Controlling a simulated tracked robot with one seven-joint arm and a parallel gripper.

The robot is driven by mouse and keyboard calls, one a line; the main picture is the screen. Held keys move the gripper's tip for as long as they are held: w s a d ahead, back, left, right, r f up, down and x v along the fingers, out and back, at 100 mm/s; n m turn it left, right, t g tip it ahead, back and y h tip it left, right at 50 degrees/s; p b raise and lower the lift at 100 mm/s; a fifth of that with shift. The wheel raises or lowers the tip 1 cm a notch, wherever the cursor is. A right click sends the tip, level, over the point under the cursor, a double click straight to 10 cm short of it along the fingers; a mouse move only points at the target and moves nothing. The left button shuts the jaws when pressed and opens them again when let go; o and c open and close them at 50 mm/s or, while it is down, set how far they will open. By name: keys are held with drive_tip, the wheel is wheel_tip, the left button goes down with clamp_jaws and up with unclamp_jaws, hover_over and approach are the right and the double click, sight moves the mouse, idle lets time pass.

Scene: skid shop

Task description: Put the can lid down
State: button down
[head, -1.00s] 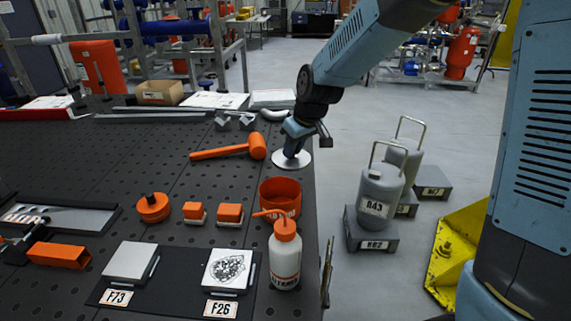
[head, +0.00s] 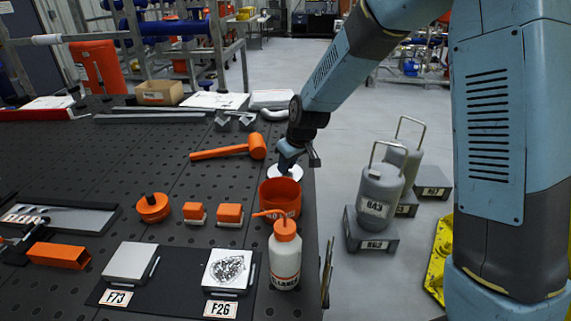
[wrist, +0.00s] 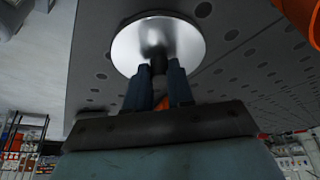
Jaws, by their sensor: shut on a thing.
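The can lid (head: 297,171) is a round, pale metal disc, just behind the orange can (head: 281,197) near the table's right edge in the head view. My gripper (head: 288,160) is above it. In the wrist view the lid (wrist: 158,32) shows as a shiny disc with a central knob, and my gripper (wrist: 159,72) is shut on that knob. The can partly hides the lid's near side in the head view. I cannot tell whether the lid touches the table.
A white bottle with an orange spout (head: 285,255) stands in front of the can. An orange mallet (head: 229,150) lies to the left. Orange blocks (head: 230,213) and a dark mat with plates (head: 178,284) are nearer. Grey canisters (head: 379,190) stand on the floor right of the table.

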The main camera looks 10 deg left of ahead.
drive_tip(key=shift+f, duration=0.1)
drive_tip(key=c, duration=1)
unclamp_jaws()
drive_tip(key=v, duration=1.2)
